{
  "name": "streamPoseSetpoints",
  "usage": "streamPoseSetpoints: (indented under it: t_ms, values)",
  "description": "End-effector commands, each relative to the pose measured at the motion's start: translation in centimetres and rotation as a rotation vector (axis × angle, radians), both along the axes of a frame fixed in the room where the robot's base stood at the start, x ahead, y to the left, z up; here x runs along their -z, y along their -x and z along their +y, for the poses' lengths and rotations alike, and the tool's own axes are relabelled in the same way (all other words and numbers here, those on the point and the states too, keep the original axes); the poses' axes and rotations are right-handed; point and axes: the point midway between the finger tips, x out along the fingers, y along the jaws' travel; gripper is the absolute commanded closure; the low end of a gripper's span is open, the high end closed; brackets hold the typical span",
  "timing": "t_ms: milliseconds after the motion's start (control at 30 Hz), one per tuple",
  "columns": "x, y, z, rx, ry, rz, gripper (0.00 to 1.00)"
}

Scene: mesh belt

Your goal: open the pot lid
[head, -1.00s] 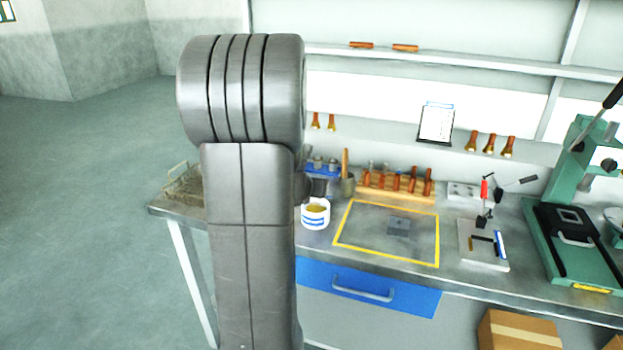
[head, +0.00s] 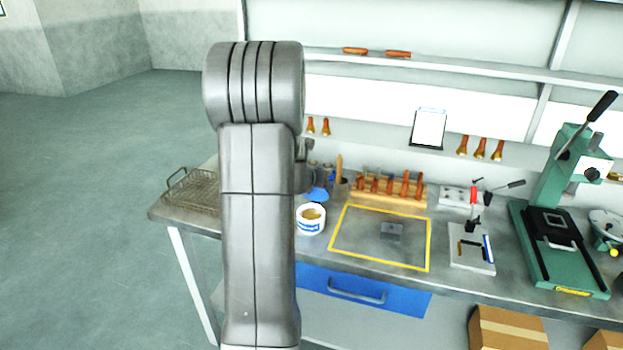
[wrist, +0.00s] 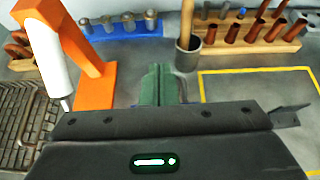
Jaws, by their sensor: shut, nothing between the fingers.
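A small white pot (head: 310,219) with blue marking on its side stands on the bench, just left of the yellow outlined area, in the head view. Its top shows tan; I cannot tell whether that is a lid or the contents. My gripper's dark body and green fingers (wrist: 160,86) show in the wrist view, fingers together and empty. They point over the bench toward the blue rack and the grey cup. The pot does not show in the wrist view. In the head view my arm hides the gripper's tips.
An orange stand (wrist: 92,75) with a white cylinder is left of my fingers. A wire basket (head: 192,190) is at the bench's left end. A blue rack (wrist: 124,27), grey cup (wrist: 187,55) and wooden tool rack (wrist: 250,42) stand behind. The yellow outlined area (head: 375,255) is mostly clear.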

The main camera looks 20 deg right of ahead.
Motion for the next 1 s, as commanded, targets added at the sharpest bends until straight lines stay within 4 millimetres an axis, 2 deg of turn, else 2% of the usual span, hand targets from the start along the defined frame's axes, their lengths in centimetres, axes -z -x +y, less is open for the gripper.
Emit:
streamPoseSetpoints:
  t_ms: [233,1000]
  values:
    - [-0.09,-1.31,-0.96,0.001,0.0,0.0,1.0]
    - [-0.06,-1.3,-0.91,0.0,0.001,0.001,1.0]
